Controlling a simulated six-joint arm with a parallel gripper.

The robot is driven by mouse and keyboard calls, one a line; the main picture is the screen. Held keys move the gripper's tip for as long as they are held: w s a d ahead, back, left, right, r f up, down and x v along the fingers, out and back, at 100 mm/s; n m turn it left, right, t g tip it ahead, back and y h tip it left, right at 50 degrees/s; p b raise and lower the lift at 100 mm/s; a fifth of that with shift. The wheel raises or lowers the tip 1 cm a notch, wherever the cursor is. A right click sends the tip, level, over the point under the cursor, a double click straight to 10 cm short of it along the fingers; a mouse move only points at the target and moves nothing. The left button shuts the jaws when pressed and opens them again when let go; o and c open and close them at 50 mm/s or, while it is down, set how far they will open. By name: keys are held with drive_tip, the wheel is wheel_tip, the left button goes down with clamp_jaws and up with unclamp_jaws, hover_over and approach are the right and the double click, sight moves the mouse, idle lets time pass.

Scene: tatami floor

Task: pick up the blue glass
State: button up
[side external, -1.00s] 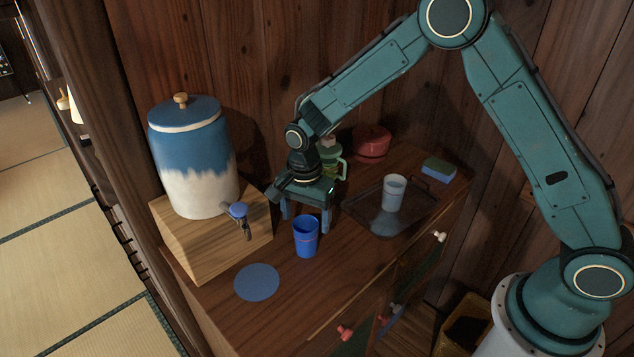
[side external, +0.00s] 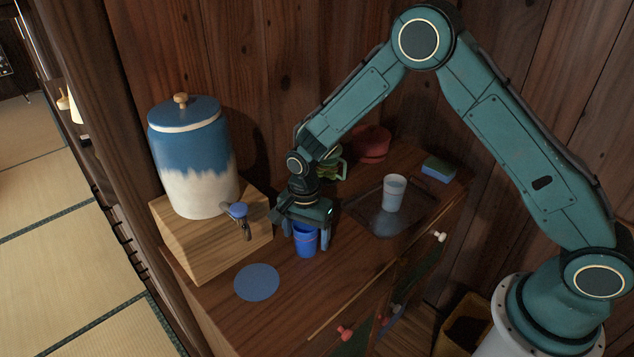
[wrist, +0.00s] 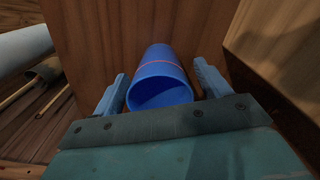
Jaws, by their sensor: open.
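The blue glass (side external: 305,243) stands upright on the wooden cabinet top, beside the dispenser's wooden stand. A thin red line runs around it in the wrist view (wrist: 160,68), where its open mouth faces the camera. My gripper (side external: 309,246) points down over the glass, with one finger on each side of it. In the wrist view, my gripper (wrist: 160,90) is open and gaps show between the fingers and the glass. The gripper body hides part of the glass's rim in the side view.
A blue and white dispenser (side external: 194,160) with a tap (side external: 238,213) stands on a wooden block (side external: 215,245) close by on the left. A blue round mat (side external: 257,282) lies in front. A tray (side external: 378,222) holds a pale glass (side external: 394,193). A sponge (side external: 438,169) lies behind right.

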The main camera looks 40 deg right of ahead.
idle(0.3)
drive_tip(key=c, duration=1.2)
drive_tip(key=shift+o, duration=0.2)
drive_tip(key=shift+r, duration=0.2)
wheel_tip(320, 180, up, 20)
drive_tip(key=shift+f, duration=0.15)
drive_tip(key=shift+f, duration=0.1)
